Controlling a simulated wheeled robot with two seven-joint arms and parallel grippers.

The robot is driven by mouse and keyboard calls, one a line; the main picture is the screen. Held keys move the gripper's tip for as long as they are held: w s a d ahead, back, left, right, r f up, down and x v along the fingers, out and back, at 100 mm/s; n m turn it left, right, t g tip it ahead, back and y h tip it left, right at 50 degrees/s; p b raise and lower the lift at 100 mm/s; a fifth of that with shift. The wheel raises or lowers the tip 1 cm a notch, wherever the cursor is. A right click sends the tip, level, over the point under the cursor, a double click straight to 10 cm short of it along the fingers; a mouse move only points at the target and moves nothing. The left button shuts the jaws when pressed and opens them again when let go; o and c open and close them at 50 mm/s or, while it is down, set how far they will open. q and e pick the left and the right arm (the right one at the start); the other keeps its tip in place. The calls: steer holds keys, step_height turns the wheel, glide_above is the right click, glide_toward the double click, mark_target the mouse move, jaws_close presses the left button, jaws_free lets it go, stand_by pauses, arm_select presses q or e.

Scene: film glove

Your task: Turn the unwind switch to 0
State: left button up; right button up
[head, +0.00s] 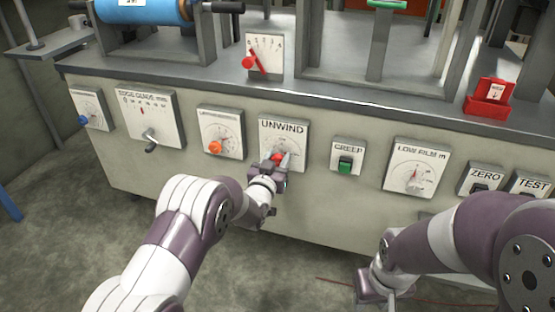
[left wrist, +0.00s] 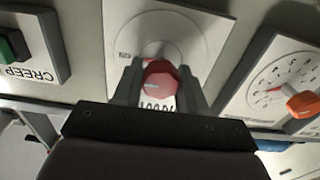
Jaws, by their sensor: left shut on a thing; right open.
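The unwind switch is a red knob (head: 278,156) on a white plate labelled UNWIND (head: 283,127), on the front of the machine. In the left wrist view the red knob (left wrist: 159,80) sits between the two fingers of my left gripper (left wrist: 160,88), which is shut on it. In the head view my left gripper (head: 277,162) covers the lower part of the dial. The knob's pointer and most of the dial marks are hidden or too small to read. My right gripper (head: 372,290) is low at the right, away from the panel, open.
An orange knob (head: 215,147) on a dial plate is left of the switch. A green CREEP switch (head: 345,164) and a LOW FILM dial (head: 412,172) are to its right.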

arm_select(q)
steer(key=n+p, duration=0.1)
steer(key=n, duration=0.2)
steer(key=shift+a+n+p, duration=0.1)
steer(key=shift+n+p, duration=0.25)
steer(key=shift+n, duration=0.05)
steer(key=n+p, duration=0.1)
steer(key=n, duration=0.3)
steer(key=n+p, duration=0.1)
steer(key=n, duration=0.4)
steer(key=shift+a+p, duration=0.1)
steer(key=shift+p, duration=0.2)
steer(key=n, duration=0.2)
steer(key=n+p, duration=0.1)
steer(key=n, duration=0.1)
steer(key=shift+f+n, duration=0.2)
steer(key=shift+n, duration=0.2)
steer(key=o, duration=1)
steer(key=shift+a, duration=0.1)
